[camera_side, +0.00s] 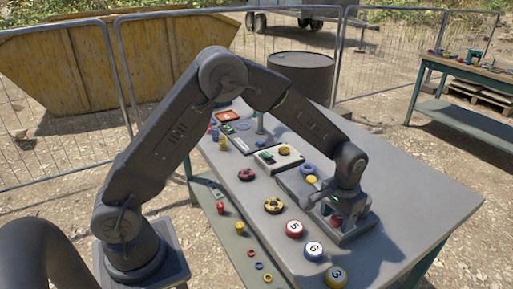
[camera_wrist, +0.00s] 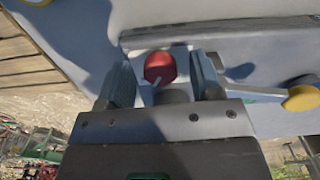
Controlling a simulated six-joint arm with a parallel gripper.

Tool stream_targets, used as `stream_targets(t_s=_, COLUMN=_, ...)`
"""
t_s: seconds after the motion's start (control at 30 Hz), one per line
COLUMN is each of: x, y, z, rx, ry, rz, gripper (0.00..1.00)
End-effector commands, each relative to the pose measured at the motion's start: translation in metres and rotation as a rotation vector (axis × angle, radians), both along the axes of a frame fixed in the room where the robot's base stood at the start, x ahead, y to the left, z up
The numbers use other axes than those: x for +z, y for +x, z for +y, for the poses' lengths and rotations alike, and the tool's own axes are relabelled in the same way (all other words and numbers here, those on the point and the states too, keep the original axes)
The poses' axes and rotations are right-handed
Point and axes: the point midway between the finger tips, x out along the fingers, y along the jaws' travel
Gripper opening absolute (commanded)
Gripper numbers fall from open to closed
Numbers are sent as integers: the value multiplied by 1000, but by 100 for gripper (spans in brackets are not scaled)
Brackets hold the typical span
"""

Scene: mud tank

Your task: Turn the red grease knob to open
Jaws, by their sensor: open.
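The red grease knob (camera_wrist: 160,66) is round, with a white pointer line toward its lower left in the wrist view. It is on a grey fixture (camera_wrist: 225,40) on the table. My gripper (camera_wrist: 160,72) is open, with one finger on each side of the knob and a visible gap to each. In the side view my gripper (camera_side: 340,210) points down over the fixture at the table's right part. Only a bit of red shows between the fingers there. I cannot tell how deep the fingertips are beside the knob.
A lever with a yellow end (camera_wrist: 300,98) sits right of the knob, near a blue ring (camera_wrist: 303,80). The table's (camera_side: 430,200) right end is clear.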

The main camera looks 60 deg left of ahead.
Motion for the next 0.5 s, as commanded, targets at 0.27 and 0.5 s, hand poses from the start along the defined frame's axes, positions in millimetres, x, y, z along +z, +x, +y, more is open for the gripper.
stream_targets(t_s=0.27, x=0, y=0, z=-1, rx=335, ry=0, rz=0, gripper=60)
stream_targets(t_s=0.5, x=4, y=1, z=-2, rx=610, ry=-2, rz=-3, gripper=60)
